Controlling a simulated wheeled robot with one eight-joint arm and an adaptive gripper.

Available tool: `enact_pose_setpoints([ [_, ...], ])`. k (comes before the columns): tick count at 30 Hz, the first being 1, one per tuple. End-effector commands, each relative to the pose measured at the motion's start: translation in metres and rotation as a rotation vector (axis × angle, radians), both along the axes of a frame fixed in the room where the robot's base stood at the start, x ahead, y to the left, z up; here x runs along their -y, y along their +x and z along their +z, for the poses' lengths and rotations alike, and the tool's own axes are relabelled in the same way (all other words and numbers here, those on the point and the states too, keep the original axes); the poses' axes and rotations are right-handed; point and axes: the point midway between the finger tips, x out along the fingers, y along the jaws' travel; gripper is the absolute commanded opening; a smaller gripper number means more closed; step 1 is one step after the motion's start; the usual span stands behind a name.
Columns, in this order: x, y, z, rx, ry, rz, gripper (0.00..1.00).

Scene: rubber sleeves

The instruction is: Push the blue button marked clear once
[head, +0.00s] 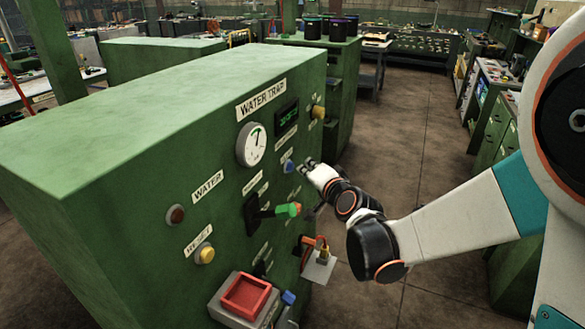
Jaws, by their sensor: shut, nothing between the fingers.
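A blue button (288,166) sits on the front face of the green cabinet (120,215), below and right of the round gauge. Its small label is too small to read. My gripper (306,165) is shut and empty, just to the right of this button and in front of the panel. I cannot tell whether its fingertips touch the panel, but a small gap shows between them and the button. Another blue part (289,297) shows low on the cabinet, beside a red tray; its marking is not readable.
The panel also bears a gauge (251,144), a green-handled lever (288,210), a dark red button (176,215), yellow knobs (205,253) and a small display (287,117). Open floor lies right of the cabinet.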

Motion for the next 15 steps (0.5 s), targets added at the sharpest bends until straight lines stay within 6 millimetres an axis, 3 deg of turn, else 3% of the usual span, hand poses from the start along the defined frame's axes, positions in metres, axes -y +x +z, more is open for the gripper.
enact_pose_setpoints([
  [15,-0.0069,0.0022,-0.0001,0.000,0.000,0.000,0.00],
])
